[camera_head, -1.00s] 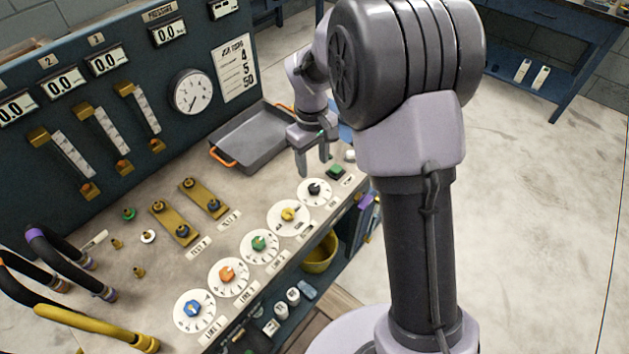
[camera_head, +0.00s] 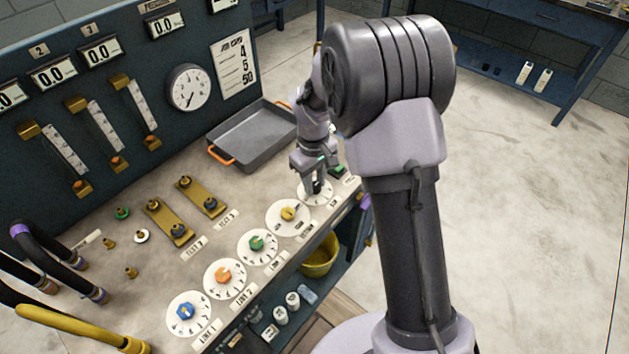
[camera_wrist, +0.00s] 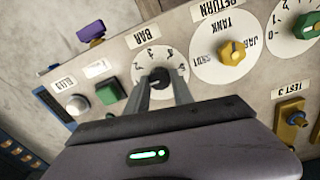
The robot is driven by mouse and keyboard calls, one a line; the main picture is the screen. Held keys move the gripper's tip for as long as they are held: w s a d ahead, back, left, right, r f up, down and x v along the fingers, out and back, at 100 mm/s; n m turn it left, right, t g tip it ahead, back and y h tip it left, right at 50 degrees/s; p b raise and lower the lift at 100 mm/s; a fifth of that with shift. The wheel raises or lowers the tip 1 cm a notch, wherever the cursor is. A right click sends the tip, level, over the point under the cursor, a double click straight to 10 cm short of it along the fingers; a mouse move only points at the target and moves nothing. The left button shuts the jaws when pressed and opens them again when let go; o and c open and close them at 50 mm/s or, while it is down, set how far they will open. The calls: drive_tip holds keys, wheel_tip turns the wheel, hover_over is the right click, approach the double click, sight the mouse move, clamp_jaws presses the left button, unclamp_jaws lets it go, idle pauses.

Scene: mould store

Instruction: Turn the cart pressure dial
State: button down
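The pressure dial is a black knob (camera_wrist: 160,75) on a round white face (camera_wrist: 143,62) with a BAR label in the wrist view. Its white face (camera_head: 322,199) shows at the right end of the dial row in the head view, with its knob mostly hidden by the fingers. My gripper (camera_head: 316,186) points down over this dial. In the wrist view, the fingers of my gripper (camera_wrist: 159,80) are apart, one on each side of the knob. I cannot tell whether they touch it.
A yellow-knob dial (camera_head: 289,213) sits just left of the dial, with green, orange and blue ones further left. A green button (camera_wrist: 109,92) and a silver button (camera_wrist: 77,104) sit on its other side. A grey tray (camera_head: 252,138) and a round gauge (camera_head: 188,88) are behind.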

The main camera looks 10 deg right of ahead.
drive_tip(key=shift+m, duration=0.3)
drive_tip(key=m, duration=0.3)
drive_tip(key=shift+m, duration=0.4)
drive_tip(key=m, duration=0.3)
drive_tip(key=shift+m, duration=0.3)
drive_tip(key=m, duration=0.3)
drive_tip(key=shift+m, duration=0.3)
drive_tip(key=m, duration=0.3)
drive_tip(key=shift+m, duration=0.3)
drive_tip(key=m+b, duration=0.1)
drive_tip(key=m, duration=0.5)
drive_tip(key=shift+d+b, duration=0.1)
drive_tip(key=shift+b, duration=0.25)
drive_tip(key=m+b, duration=0.1)
drive_tip(key=m, duration=0.4)
drive_tip(key=shift+m, duration=0.4)
